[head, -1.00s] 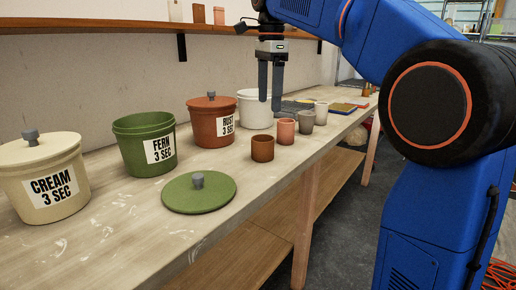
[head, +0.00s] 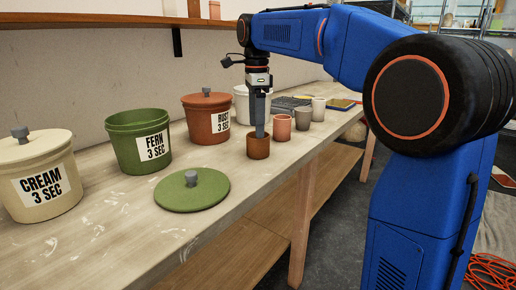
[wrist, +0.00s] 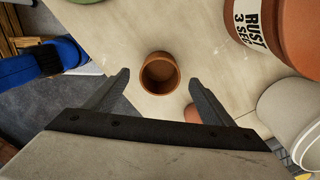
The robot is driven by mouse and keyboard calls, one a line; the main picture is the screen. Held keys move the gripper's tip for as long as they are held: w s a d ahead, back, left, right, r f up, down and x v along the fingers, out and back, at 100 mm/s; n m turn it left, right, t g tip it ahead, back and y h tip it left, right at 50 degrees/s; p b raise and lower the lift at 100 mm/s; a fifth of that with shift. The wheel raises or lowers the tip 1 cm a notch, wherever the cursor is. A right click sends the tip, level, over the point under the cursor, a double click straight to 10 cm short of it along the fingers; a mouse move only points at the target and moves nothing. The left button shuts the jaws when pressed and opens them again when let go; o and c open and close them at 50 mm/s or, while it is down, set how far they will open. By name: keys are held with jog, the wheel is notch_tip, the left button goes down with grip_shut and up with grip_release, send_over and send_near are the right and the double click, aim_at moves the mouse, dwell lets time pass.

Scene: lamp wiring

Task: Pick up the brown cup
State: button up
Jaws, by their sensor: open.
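The brown cup (head: 258,146) stands upright on the bench near its front edge, at the near end of a row of cups. In the wrist view the brown cup (wrist: 159,73) shows from above, open and empty inside, ahead of and between the two fingers. My gripper (head: 258,128) is open and points down over the cup in the head view; there the fingers line up, and I cannot tell their exact height above the rim. In the wrist view my gripper (wrist: 160,82) has wide-apart fingers with nothing held.
A pink cup (head: 282,128) stands close behind the brown one, with grey and pale cups beyond. The rust bucket (head: 206,120), white bucket (head: 241,105), open fern bucket (head: 139,145) and cream bucket (head: 40,180) line the back. A green lid (head: 192,191) lies at the front.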

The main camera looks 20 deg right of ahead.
aim_at(258, 140)
jog(key=shift+d+f, duration=0.2)
jog(key=shift+f, duration=3)
jog(key=c, duration=1.2)
